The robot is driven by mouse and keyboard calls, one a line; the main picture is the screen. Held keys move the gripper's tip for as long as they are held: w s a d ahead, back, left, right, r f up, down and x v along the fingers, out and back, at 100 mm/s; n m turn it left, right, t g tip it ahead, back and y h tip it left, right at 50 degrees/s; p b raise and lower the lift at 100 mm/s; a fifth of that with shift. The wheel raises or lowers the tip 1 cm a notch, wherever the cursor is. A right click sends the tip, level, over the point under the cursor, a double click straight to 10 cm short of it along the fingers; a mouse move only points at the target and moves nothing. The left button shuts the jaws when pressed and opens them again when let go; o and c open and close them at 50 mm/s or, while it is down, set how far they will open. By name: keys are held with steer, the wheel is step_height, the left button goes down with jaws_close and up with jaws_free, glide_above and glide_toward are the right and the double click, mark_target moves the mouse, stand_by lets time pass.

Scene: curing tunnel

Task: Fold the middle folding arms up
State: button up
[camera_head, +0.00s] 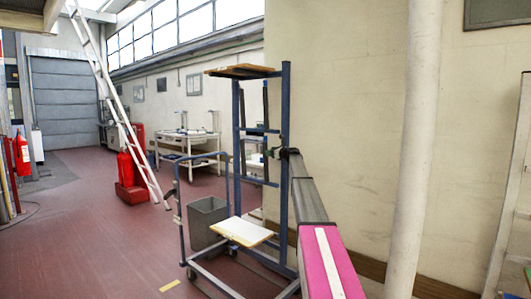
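A blue-framed rack (284,110) on castors stands in front of me, left of the wall corner. It has a level wooden board (243,71) at the top and a pale board (243,232) low down. Between them, dark narrow bars (266,104) stand upright between the posts; I cannot tell for sure whether these are the middle folding arms. No level board shows at middle height. My arm reaches in from the lower right. My dark gripper (285,152) is at the rack's right post, at middle height. Its fingers are too small to read, and contact is unclear.
A grey bin (207,222) stands beside the rack, behind a blue handle frame (178,215). A pale pipe (412,150) rises close on the right before the wall. A white ladder (118,105) leans at the left, near red containers (130,180). The left floor is clear.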

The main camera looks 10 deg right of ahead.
steer(key=v, duration=0.3)
steer(key=shift+s+d, duration=0.1)
steer(key=shift+s, duration=0.05)
stand_by(0.5)
steer(key=s+a+f+n+g+h, duration=0.1)
steer(key=s+a+f+n+g, duration=0.2)
steer(key=s+a+f+n, duration=0.6)
steer(key=s+a+f+g+h, duration=0.25)
steer(key=s+a+f, duration=0.25)
steer(key=s+f, duration=0.95)
steer(key=s+a+f+n+g, duration=0.3)
steer(key=s+a+f+n, duration=0.3)
steer(key=s+f, duration=0.55)
steer(key=s+a+f+n+g+h, duration=0.1)
steer(key=s+f+n, duration=0.3)
steer(key=s, duration=0.9)
steer(key=s+a+f+n+g+h, duration=0.1)
steer(key=s+f+n+g+h, duration=0.2)
steer(key=s, duration=1)
steer(key=s+a+f+n+g+h, duration=0.1)
steer(key=s+f+n+g+h, duration=0.1)
steer(key=s, duration=1.1)
step_height(320, 180, down, 3)
steer(key=n+h, duration=0.1)
steer(key=n, duration=0.1)
steer(key=shift+n, duration=0.3)
steer(key=shift+s+f, duration=0.1)
